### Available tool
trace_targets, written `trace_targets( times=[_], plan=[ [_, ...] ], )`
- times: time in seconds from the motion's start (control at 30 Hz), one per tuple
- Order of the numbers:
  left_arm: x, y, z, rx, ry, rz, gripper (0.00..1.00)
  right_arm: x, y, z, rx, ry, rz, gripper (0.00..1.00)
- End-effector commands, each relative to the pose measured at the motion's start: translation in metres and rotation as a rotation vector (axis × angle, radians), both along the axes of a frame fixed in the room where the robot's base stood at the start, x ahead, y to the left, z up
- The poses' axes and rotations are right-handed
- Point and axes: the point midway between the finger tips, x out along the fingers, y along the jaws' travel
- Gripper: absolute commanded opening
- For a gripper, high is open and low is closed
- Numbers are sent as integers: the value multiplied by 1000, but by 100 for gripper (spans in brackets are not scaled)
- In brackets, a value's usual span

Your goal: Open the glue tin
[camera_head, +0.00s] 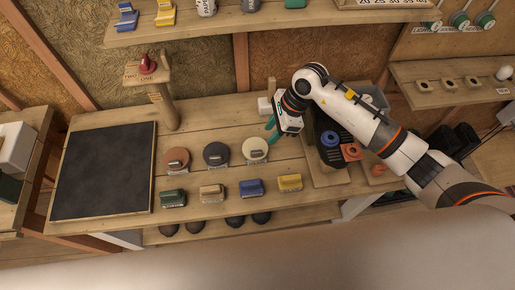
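Three round, flat, tin-like objects stand in a row on the workbench: a brown one (177,160), a black one (216,154) and a cream one (255,150). Each has a small label at its front, too small to read, so I cannot tell which is the glue tin. My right gripper (271,131) has teal fingers and reaches in from the right. It is just behind and to the right of the cream one, with its fingers apart and nothing visible between them. My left gripper is out of view.
A row of coloured blocks, green (173,199), tan (211,193), blue (251,188) and yellow (289,182), lines the bench front. A black mat (104,171) covers the left. A post with a red knob (147,64) stands behind. A dark rack (329,139) is right.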

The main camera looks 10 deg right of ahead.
Motion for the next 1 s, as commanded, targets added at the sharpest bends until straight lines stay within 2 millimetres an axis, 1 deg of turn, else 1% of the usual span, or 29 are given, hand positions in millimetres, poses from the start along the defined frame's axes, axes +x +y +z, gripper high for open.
trace_targets(
  times=[0.03, 0.3, 0.5, 0.6, 0.7, 0.97, 1.0],
  plan=[
    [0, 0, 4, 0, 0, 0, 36, -1, 4, -7, 2, 5, 0, 35],
    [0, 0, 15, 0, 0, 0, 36, -3, 26, -56, 6, 7, -1, 35],
    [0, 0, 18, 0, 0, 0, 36, -1, 38, -85, 7, 4, -3, 35],
    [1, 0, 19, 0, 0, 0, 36, -1, 41, -94, 7, 2, -2, 35],
    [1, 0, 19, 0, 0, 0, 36, -1, 42, -98, 6, 2, -2, 35],
    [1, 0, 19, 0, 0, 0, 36, -1, 43, -99, 7, 1, -2, 35],
    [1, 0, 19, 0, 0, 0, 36, -1, 43, -99, 7, 1, -2, 30]
  ],
)
